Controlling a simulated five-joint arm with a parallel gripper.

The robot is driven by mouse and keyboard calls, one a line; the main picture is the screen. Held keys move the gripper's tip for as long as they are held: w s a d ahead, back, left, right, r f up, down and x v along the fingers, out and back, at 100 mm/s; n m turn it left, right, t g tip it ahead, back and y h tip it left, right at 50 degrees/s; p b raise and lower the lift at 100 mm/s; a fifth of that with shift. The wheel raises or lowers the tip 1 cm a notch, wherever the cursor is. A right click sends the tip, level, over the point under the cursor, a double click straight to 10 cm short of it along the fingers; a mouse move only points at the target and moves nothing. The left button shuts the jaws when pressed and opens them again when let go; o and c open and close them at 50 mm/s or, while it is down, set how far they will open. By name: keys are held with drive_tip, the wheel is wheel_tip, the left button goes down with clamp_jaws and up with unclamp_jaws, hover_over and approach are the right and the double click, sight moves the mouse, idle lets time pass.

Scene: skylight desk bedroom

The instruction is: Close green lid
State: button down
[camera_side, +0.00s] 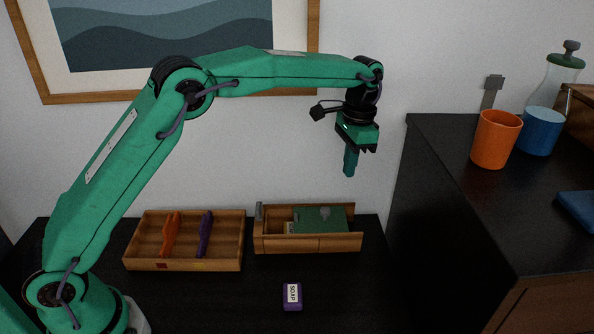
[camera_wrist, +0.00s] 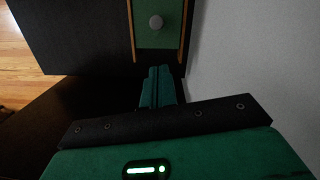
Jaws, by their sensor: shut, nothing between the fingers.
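The green lid (camera_side: 308,221) with a grey knob (camera_side: 324,212) lies on a wooden box (camera_side: 300,243) on the dark desk. It covers the right part of the box, and the left part is uncovered. In the wrist view the lid (camera_wrist: 158,41) and its round knob (camera_wrist: 156,22) show at the top centre, between wooden side walls. My gripper (camera_side: 348,174) is shut and empty, pointing down in the air above the box's right end. In the wrist view the closed fingertips (camera_wrist: 159,72) are just below the lid in the picture, apart from it.
A wooden tray (camera_side: 190,265) holding an orange item (camera_side: 170,235) and a purple item (camera_side: 205,234) stands left of the box. A purple soap block (camera_side: 292,297) lies in front. A taller black cabinet (camera_side: 450,190) rises at right, carrying an orange cup (camera_side: 496,139) and a blue cup (camera_side: 540,131).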

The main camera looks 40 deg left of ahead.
drive_tip(key=shift+s+a+r+n+t+h, duration=0.15)
drive_tip(key=shift+s+a+n+t, duration=0.25)
drive_tip(key=shift+t, duration=0.45)
drive_tip(key=shift+s+a+f+n+t+h, duration=0.1)
drive_tip(key=shift+s+a+n+t+h, duration=0.15)
drive_tip(key=shift+n+t, duration=0.4)
drive_tip(key=shift+s+a+r+n+t+h, duration=0.1)
drive_tip(key=shift+s+a+n+t, duration=0.25)
drive_tip(key=shift+t, duration=0.65)
hover_over(337, 213)
drive_tip(key=w, duration=0.2)
drive_tip(key=f, duration=0.6)
drive_tip(key=d+f, duration=0.1)
drive_tip(key=f, duration=0.2)
drive_tip(key=shift+s+f, duration=0.15)
drive_tip(key=shift+s+a+f, duration=0.15)
drive_tip(key=shift+s+a, duration=0.1)
drive_tip(key=shift+s, duration=0.35)
drive_tip(key=shift+s+a+f, duration=0.1)
drive_tip(key=shift+s+a, duration=0.1)
drive_tip(key=shift+s, duration=0.45)
drive_tip(key=shift+s+a+f, duration=0.15)
drive_tip(key=shift+s+a, duration=0.1)
drive_tip(key=shift+s, duration=0.35)
